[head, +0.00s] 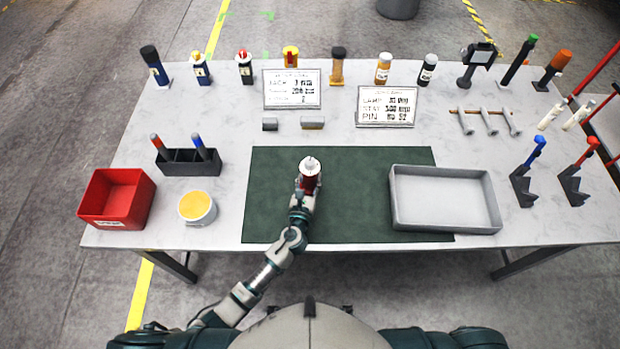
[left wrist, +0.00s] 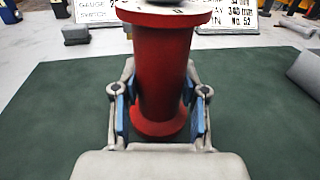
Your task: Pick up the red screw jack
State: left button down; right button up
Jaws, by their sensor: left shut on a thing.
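The red screw jack (left wrist: 163,75) stands upright over the dark green mat (head: 375,195), with a flanged top and base in the left wrist view. In the head view the jack (head: 310,172) shows a pale top above the mat's left part. My left gripper (left wrist: 160,112) is shut on the jack's red body, with one blue-padded finger on each side. I cannot tell whether the base touches the mat. The left gripper (head: 306,187) is partly hidden by the jack and my wrist in the head view. My right gripper is not in view.
A grey tray (head: 445,228) stands on the mat's right side. A red bin (head: 90,205), a yellow-topped tub (head: 197,222) and a dark holder (head: 180,168) are at left. Two sign boards (head: 292,104) and several bottles line the back.

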pick_arm(q)
jog(key=r, duration=0.2)
jog(key=r+p, duration=0.1)
jog(key=shift+s+r, duration=0.2)
jog(key=shift+s, duration=0.05)
jog(key=d+r+v, duration=0.1)
jog(key=d+v, duration=0.2)
jog(key=v, duration=1.2)
jog(key=shift+s, duration=0.45)
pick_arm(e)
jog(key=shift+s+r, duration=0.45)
pick_arm(q)
jog(key=shift+r, duration=0.1)
send_near(310, 181)
jog(key=shift+w+d+r+p, duration=0.2)
jog(key=shift+d+r+p, duration=0.1)
jog(key=shift+d+r, duration=0.65)
jog(key=shift+w+f, duration=0.15)
jog(key=shift+w, duration=0.7)
jog(key=shift+w+f, duration=0.2)
jog(key=shift+w, duration=0.65)
jog(key=shift+w+f, duration=0.2)
jog(key=shift+w, duration=0.95)
jog(key=shift+w+f, duration=0.25)
jog(key=shift+w, duration=0.9)
jog(key=shift+w+f+b, duration=0.15)
jog(key=shift+w+b, duration=0.05)
jog(key=shift+w, duration=0.6)
jog(key=shift+w+f+b, duration=0.15)
jog(key=shift+w, duration=0.7)
